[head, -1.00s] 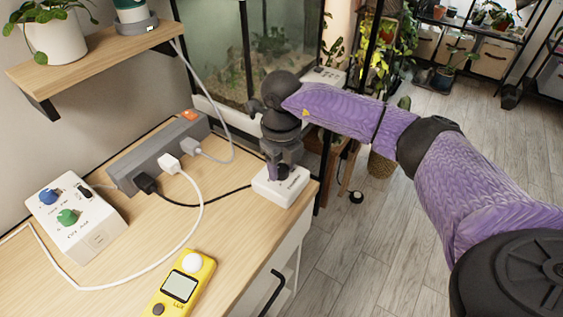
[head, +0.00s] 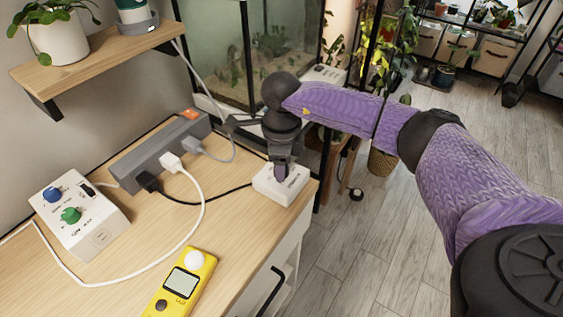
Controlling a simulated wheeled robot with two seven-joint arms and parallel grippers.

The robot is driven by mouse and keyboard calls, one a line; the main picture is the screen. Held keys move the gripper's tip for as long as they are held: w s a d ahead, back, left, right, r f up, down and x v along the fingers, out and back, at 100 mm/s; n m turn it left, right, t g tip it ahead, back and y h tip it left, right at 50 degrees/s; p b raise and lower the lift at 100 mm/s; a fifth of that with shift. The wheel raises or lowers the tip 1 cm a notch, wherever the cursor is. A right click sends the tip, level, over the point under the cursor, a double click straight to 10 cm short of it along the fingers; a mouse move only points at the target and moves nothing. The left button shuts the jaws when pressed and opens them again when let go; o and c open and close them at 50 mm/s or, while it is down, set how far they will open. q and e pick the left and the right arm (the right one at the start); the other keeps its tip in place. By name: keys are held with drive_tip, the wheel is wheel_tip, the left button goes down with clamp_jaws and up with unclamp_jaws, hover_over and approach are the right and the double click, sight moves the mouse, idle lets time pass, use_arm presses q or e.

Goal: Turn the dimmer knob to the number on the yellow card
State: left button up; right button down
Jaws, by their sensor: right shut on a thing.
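A small white box (head: 268,186), which looks like the dimmer, sits at the right edge of the wooden table. My right gripper (head: 282,172) points straight down onto its top. The gripper is shut on what appears to be the box's knob, which is mostly hidden by the fingers. I cannot read the markings around the knob. I see no yellow card in the head view. My left gripper is not in view.
A white box with blue and green knobs (head: 99,237) stands left, a grey power strip (head: 140,163) with cables behind it. A yellow light meter (head: 176,297) lies in front. A glass tank (head: 220,55) stands behind. The table's middle is crossed by cables.

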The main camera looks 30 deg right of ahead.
drive_tip(key=shift+w+r, duration=0.1)
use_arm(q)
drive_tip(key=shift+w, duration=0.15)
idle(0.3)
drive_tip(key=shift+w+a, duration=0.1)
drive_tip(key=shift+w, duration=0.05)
use_arm(e)
drive_tip(key=shift+c, duration=1.3)
unclamp_jaws()
drive_tip(key=shift+n, duration=0.3)
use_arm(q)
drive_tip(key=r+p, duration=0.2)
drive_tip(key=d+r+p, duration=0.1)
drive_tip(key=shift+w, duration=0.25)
use_arm(e)
wheel_tip(320, 180, up, 10)
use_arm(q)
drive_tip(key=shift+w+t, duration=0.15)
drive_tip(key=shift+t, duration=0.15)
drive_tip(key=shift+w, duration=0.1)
